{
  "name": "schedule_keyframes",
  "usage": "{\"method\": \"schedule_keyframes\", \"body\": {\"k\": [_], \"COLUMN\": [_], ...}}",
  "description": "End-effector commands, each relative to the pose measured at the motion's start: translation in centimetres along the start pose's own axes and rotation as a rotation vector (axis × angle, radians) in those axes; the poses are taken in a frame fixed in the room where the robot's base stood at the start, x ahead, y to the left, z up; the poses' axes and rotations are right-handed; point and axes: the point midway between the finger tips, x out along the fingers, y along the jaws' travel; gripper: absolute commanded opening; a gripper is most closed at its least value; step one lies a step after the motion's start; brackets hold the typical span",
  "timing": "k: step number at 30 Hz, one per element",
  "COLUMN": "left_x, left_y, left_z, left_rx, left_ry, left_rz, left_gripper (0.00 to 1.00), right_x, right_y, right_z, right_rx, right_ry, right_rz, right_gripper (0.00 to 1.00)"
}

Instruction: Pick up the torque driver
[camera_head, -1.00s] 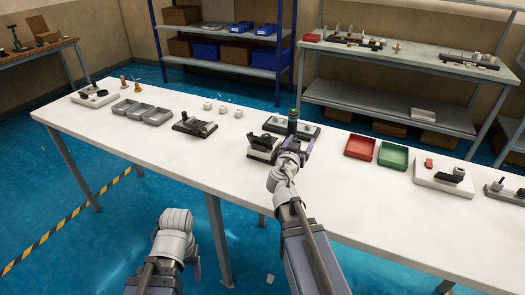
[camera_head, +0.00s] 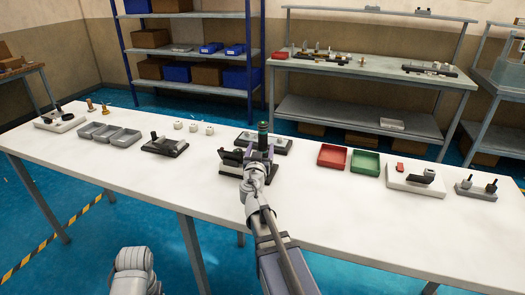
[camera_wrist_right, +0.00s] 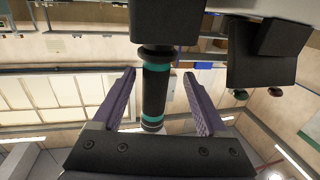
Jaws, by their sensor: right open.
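The torque driver (camera_head: 263,136) is a dark upright cylinder with teal bands, standing at its black stand (camera_head: 280,144) on the white table. In the right wrist view, the driver (camera_wrist_right: 155,92) lies between the two purple fingers, with a visible gap on each side. One of its ends meets a black block (camera_wrist_right: 175,22). My right gripper (camera_head: 261,155) is open and reaches the driver from the near side. In the right wrist view, the gripper (camera_wrist_right: 160,103) straddles it without closing on it. My left gripper is out of view; only part of my left arm shows at the bottom.
Red (camera_head: 332,155) and green (camera_head: 365,162) trays stand to the right. Grey bins (camera_head: 110,134) and small white blocks are to the left. The table's front is clear.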

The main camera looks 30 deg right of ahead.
Motion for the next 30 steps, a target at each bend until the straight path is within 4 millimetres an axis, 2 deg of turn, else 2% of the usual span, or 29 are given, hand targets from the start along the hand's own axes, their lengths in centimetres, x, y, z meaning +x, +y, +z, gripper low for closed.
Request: {"method": "schedule_keyframes", "body": {"k": [10, 18, 30], "left_x": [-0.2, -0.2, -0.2], "left_y": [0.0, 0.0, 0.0], "left_z": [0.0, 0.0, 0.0], "left_rx": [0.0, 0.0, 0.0], "left_ry": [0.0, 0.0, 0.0], "left_rz": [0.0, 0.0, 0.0], "left_gripper": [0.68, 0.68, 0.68], "right_x": [4.7, 4.9, 4.9], "right_y": [0.4, 0.5, 0.5], "right_z": [-0.2, -0.2, -0.2], "right_rx": [0.0, 0.0, 0.0], "right_ry": [0.0, 0.0, 0.0], "right_rz": [0.001, 0.001, 0.001], "right_gripper": [0.76, 0.76, 0.31]}}
